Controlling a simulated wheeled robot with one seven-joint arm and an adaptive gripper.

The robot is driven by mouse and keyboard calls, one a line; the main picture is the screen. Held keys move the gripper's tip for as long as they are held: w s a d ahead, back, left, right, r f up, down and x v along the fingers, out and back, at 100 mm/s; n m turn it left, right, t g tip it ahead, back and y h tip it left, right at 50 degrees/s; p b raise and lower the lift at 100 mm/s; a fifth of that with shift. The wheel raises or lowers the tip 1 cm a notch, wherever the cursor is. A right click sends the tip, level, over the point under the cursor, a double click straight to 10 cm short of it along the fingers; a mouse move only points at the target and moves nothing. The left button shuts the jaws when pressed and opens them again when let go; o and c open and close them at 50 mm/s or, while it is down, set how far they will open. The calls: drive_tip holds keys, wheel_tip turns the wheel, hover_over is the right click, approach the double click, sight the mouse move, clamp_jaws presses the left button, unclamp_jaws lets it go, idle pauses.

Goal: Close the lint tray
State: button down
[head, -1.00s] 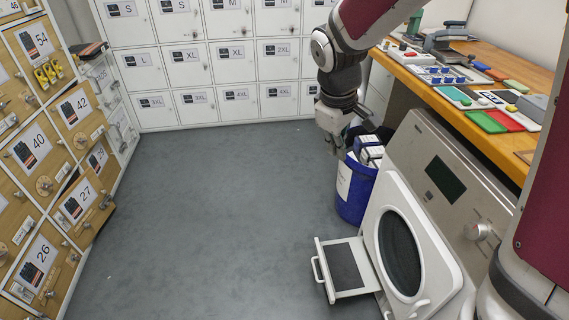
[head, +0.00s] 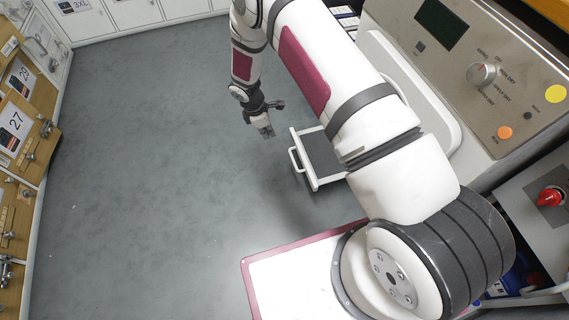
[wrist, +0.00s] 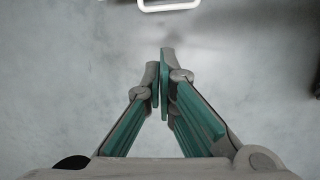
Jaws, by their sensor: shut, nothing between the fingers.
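The lint tray (head: 322,158) sticks out of the front of the dryer (head: 441,110), pulled open, with a dark inside, a white rim and a white bar handle (head: 296,160) on its left end. The handle also shows at the top edge of the wrist view (wrist: 168,5). My gripper (head: 268,133) hangs to the left of the tray and a little farther back, apart from the handle. In the wrist view my gripper (wrist: 160,62) has its fingers together with nothing between them. My arm hides much of the dryer's door.
The grey floor (head: 160,170) left of the tray is clear. Wooden lockers (head: 20,125) with knobs line the left side, and white lockers (head: 130,12) stand at the back. The dryer's panel has a knob (head: 482,73).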

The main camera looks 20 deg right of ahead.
drive_tip(key=d+f+b, duration=0.2)
drive_tip(key=f+b, duration=0.1)
drive_tip(key=f, duration=0.6)
drive_tip(key=s+d+f+n+b, duration=0.1)
drive_tip(key=d+f+b, duration=0.2)
drive_tip(key=f, duration=0.6)
drive_tip(key=shift+s+d+f+b, duration=0.2)
drive_tip(key=shift+s+d+b, duration=0.1)
drive_tip(key=shift+b, duration=0.25)
